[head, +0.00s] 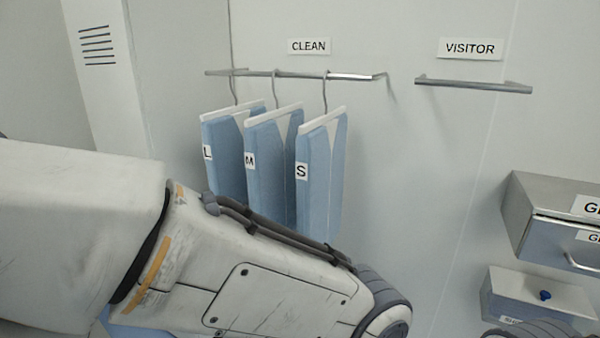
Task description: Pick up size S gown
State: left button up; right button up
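The size S gown (316,185) is light blue and hangs on a hanger, the rightmost of three on the clean rail (300,75). A white "S" label is on its left edge. The size M gown (262,165) hangs in the middle and the size L gown (222,150) at the left. My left arm crosses the lower left of the head view, in front of the gowns' lower parts, and hides some of them. Neither gripper's fingers show.
An empty rail (474,86) under a "VISITOR" sign (470,48) is on the wall at right. Below it at the right edge are a metal drawer box (530,205) and a smaller box (530,290) with a blue knob. The wall between the S gown and these boxes is clear.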

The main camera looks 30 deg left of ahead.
aim_at(321, 141)
jog(key=z, duration=1.1)
jog(key=i, duration=1.4)
jog(key=u, duration=2.3)
